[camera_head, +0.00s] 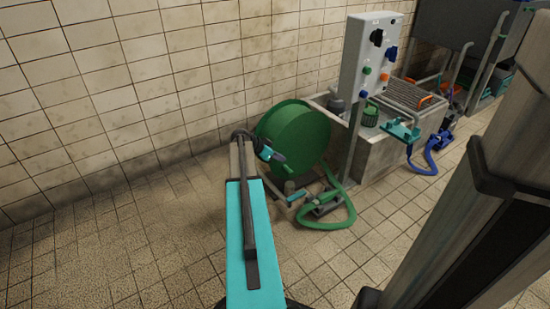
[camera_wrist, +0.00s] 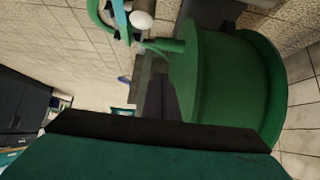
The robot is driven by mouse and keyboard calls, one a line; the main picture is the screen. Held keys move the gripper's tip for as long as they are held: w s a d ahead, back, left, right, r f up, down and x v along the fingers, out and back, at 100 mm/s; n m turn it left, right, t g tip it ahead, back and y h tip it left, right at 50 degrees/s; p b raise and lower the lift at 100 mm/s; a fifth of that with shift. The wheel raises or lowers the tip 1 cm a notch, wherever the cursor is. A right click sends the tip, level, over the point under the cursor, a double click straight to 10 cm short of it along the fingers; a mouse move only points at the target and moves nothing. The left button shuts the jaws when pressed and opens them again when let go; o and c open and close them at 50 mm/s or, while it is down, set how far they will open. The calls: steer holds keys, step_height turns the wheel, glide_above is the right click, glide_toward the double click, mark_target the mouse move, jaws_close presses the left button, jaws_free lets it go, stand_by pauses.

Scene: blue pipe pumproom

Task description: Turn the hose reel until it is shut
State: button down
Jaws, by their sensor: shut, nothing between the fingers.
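The hose reel (camera_head: 293,132) is a large green drum standing on the floor by the tiled wall, left of a concrete basin. A green hose (camera_head: 347,212) loops on the floor in front of it. My gripper (camera_head: 287,167) is in front of the drum's lower part in the head view; I cannot tell whether it touches. In the wrist view the drum (camera_wrist: 222,85) fills the right side, and the dark fingers of my gripper (camera_wrist: 161,80) are together and empty, overlapping its left edge. The reel's far side is hidden.
A grey control panel (camera_head: 370,58) on a post and a concrete basin (camera_head: 385,152) stand right of the reel. A blue hose (camera_head: 427,160) lies farther right. The tiled floor (camera_head: 120,250) at the left is clear.

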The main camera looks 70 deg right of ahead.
mark_target(286, 167)
step_height(286, 167, down, 7)
steer(key=s+d+b, duration=0.2)
steer(key=d+b, duration=0.1)
steer(key=shift+f+b, duration=0.2)
steer(key=shift+b, duration=0.1)
steer(key=shift+s, duration=0.1)
